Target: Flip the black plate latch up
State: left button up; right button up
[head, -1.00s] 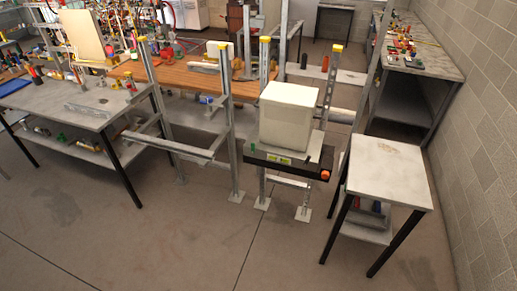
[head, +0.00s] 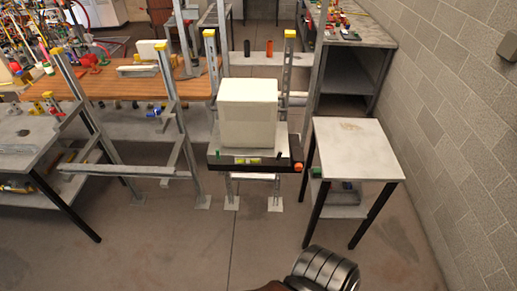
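A white box-shaped heater (head: 249,112) sits on a grey stand with a dark plate (head: 228,166) along its front, near the middle of the head view. A small black upright piece (head: 279,154) stands near the right end of that plate; it may be the black plate latch, but it is too small to tell its position. A small green piece (head: 217,155) is at the left end and an orange knob (head: 298,167) at the right end. Neither gripper shows. A dark, ribbed part of one of my arms is at the bottom edge, well in front of the heater.
A small white-topped table (head: 356,150) with black legs stands right of the heater. A metal frame (head: 125,171) and a grey workbench (head: 22,160) are on the left. A block wall (head: 460,120) bounds the right. The floor in front is clear.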

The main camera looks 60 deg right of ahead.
aim_at(278, 157)
jog(key=z, duration=0.3)
jog(key=i, duration=0.6)
jog(key=z, duration=0.6)
